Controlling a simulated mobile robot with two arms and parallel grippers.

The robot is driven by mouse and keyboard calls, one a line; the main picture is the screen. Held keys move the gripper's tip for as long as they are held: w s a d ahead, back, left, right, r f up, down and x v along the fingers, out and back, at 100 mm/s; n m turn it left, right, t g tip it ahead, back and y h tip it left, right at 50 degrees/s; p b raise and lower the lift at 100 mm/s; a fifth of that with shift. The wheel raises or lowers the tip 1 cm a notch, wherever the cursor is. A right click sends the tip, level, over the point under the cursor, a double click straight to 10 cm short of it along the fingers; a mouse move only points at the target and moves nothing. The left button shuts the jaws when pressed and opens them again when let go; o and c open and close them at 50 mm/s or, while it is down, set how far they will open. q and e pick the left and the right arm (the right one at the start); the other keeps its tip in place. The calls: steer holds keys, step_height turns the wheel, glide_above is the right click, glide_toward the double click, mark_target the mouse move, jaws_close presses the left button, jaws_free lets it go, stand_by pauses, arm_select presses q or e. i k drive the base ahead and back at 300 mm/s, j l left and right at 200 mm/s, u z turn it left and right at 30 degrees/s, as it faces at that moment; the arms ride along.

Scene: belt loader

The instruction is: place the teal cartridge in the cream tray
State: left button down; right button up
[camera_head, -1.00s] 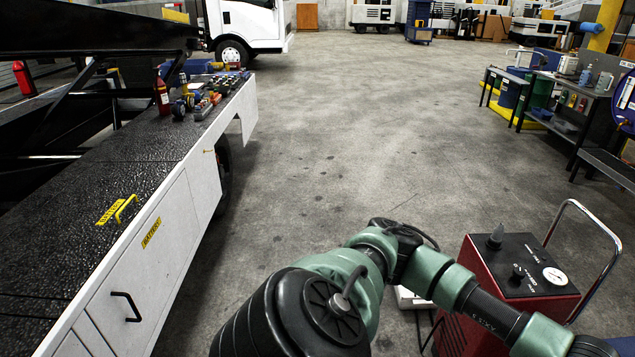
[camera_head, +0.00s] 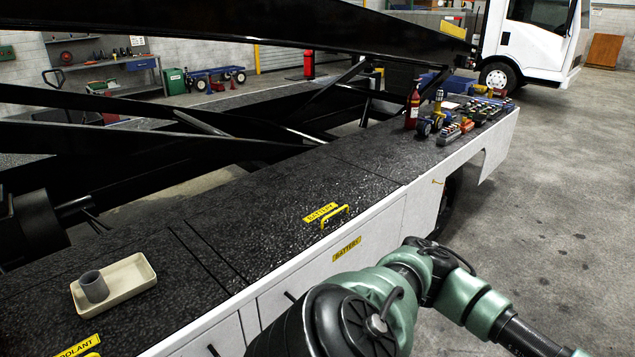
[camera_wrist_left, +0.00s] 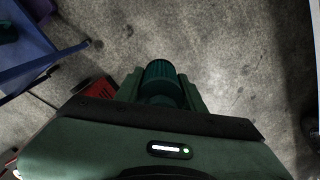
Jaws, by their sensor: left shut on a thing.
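The cream tray (camera_head: 131,276) lies on the black textured deck at the lower left of the head view. A grey cup-like cylinder (camera_head: 94,287) stands in its left part. The teal cartridge (camera_wrist_left: 160,76) shows in the left wrist view as a dark teal ribbed cylinder. My left gripper (camera_wrist_left: 160,92) is shut on it, one finger on each side, with bare concrete floor behind. Neither gripper shows in the head view; a green and black arm of mine runs out of its lower right edge. The cartridge and the tray share no view.
A yellow handle (camera_head: 335,216) stands up from the deck. A red extinguisher (camera_head: 412,106) and several small items stand farther along it. Black lift beams (camera_head: 200,95) cross above the deck's far side. The left wrist view shows a blue table (camera_wrist_left: 40,48) and a red unit (camera_wrist_left: 98,88).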

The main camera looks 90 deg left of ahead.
mark_target(134, 279)
steer(key=i+j+u, duration=0.15)
steer(key=j+u, duration=0.15)
steer(key=u, duration=0.2)
steer(key=i+j+u, duration=0.2)
steer(key=u, duration=0.3)
steer(key=i+j+u, duration=0.1)
steer(key=i+u, duration=0.15)
steer(key=u, duration=0.25)
steer(key=i+u, duration=0.25)
steer(key=u, duration=0.25)
steer(key=i+u, duration=0.25)
steer(key=u, duration=0.25)
